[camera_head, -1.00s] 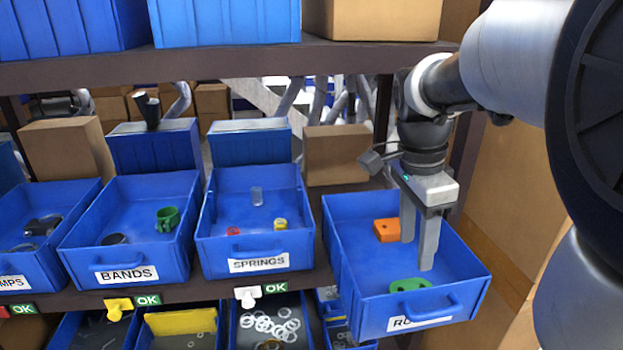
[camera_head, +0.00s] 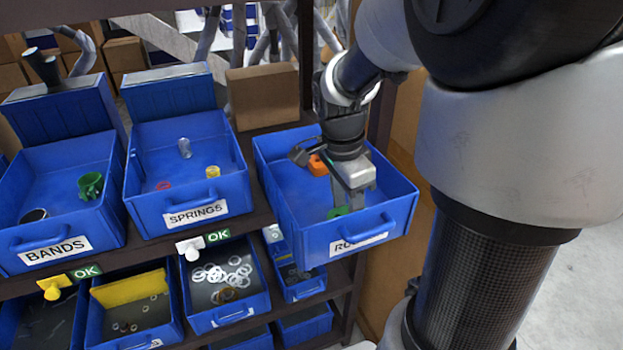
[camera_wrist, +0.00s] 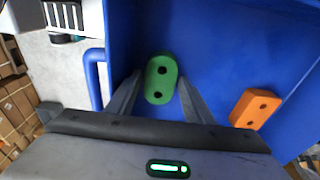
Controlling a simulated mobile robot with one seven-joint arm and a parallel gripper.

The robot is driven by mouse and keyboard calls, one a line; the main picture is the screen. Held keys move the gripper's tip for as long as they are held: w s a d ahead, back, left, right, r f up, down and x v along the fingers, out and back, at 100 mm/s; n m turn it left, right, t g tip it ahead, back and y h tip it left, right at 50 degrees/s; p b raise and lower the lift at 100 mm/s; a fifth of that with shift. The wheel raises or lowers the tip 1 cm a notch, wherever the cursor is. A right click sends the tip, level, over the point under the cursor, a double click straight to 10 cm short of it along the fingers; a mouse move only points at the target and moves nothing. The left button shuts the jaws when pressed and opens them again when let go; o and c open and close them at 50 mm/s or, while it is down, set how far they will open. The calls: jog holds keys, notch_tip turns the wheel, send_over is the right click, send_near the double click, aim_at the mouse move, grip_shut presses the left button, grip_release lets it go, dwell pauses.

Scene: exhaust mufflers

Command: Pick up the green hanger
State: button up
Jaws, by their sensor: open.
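The green hanger (camera_wrist: 161,78) is a rounded block with two dark holes. It lies on the floor of a blue bin near its front wall. In the head view the green hanger (camera_head: 338,212) is partly hidden by my gripper (camera_head: 331,196). In the wrist view my gripper (camera_wrist: 158,98) is open, with one finger on each side of the green hanger and a gap visible on both sides. My gripper reaches down into the bin from above.
An orange block with holes (camera_wrist: 255,108) lies in the same blue bin (camera_head: 398,212), also seen behind my gripper (camera_head: 318,165). The bin's walls surround my fingers. The SPRINGS bin (camera_head: 150,205) stands to the left, and a cardboard box (camera_head: 263,95) stands behind.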

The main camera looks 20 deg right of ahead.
jog(key=shift+c, duration=0.4)
jog(key=c, duration=0.8)
jog(key=shift+o, duration=0.2)
jog(key=shift+r, duration=0.1)
